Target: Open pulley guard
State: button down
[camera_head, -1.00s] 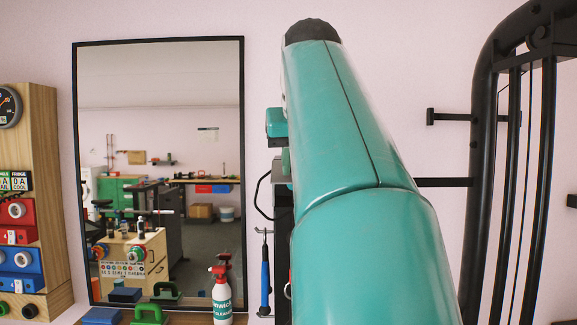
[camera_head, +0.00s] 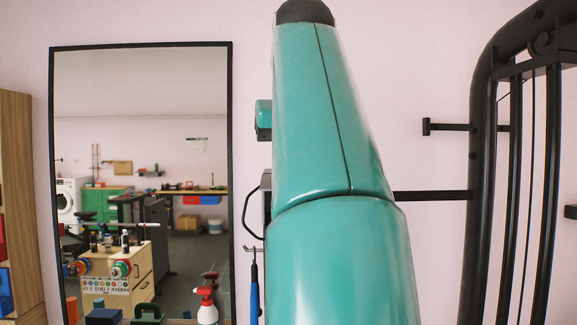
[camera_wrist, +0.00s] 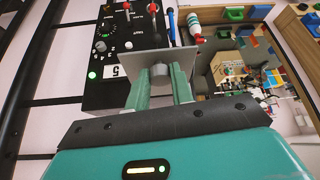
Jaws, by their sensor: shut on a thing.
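In the wrist view my gripper (camera_wrist: 160,80) has its two green fingers closed around a small grey round knob (camera_wrist: 159,70). The knob stands on a flat grey plate (camera_wrist: 183,57), which looks like the pulley guard. The plate lies in front of a black control box (camera_wrist: 112,62) with dials, levers and a "5" label. In the head view my teal arm hides most of this box and the gripper. Whether the plate has swung open cannot be told.
A black rack (camera_head: 482,160) with upright bars stands at the right. A tall mirror (camera_head: 230,150) leans on the wall at the left, with a wooden panel (camera_head: 18,180) beyond it. A red and white spray bottle (camera_head: 207,313) and a blue-handled tool (camera_head: 254,290) are near my arm.

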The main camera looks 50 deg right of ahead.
jog(key=shift+w+f, duration=0.1)
jog(key=shift+f, duration=0.05)
jog(key=c, duration=1.2)
grip_release()
jog(key=shift+d, duration=0.15)
